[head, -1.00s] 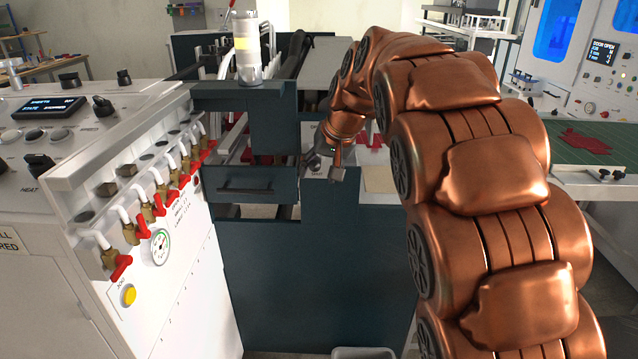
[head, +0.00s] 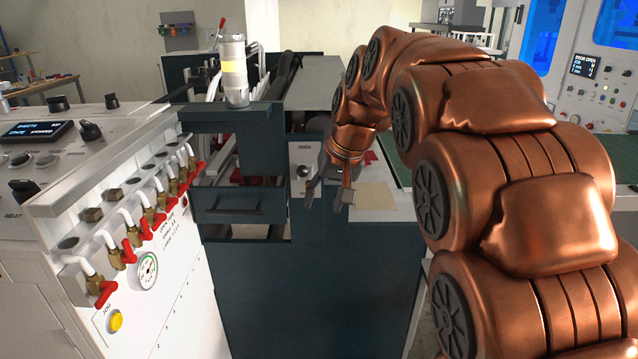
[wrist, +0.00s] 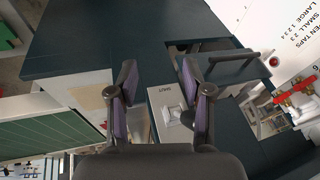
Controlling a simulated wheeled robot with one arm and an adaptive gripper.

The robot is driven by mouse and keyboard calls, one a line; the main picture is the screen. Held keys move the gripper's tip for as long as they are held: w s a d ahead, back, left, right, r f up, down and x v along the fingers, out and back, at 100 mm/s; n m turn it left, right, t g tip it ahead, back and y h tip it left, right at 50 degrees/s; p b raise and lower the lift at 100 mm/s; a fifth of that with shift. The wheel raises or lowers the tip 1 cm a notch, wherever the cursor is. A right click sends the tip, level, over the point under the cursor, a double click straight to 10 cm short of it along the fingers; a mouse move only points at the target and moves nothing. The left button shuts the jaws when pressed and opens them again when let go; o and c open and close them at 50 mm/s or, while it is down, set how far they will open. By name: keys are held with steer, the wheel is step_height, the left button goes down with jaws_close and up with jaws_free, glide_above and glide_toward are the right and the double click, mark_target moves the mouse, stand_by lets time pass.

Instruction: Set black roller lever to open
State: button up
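My gripper (head: 326,196) is above the dark machine cabinet in the head view, fingers pointing down and spread apart. In the wrist view my gripper (wrist: 158,74) is open, with nothing held between its fingers. A pale label plate (head: 298,157) marked OPEN stands just left of my gripper, with a small round dark-centred fitting (head: 303,171) on it. In the wrist view the plate (wrist: 160,95) shows between and beyond the fingers, with a pale block-like fitting (wrist: 173,116). I cannot make out a black roller lever clearly or tell its position; the fingers may hide part of it.
A white panel with several red-handled taps (head: 130,250) stands at left. A drawer with a dark handle (head: 233,210) is left of my gripper. A tan sheet (head: 375,196) lies just right of my gripper.

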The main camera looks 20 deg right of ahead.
steer(key=s+a+f+g+p, duration=0.1)
steer(key=s+f+g, duration=0.1)
steer(key=s, duration=0.9)
steer(key=s+a+f+n+g+h+p, duration=0.1)
steer(key=s+f, duration=0.4)
steer(key=s, duration=0.6)
steer(key=shift+a+f+g+p, duration=0.15)
steer(key=shift+a+g+p, duration=0.25)
steer(key=shift+p, duration=0.25)
steer(key=shift+s, duration=0.15)
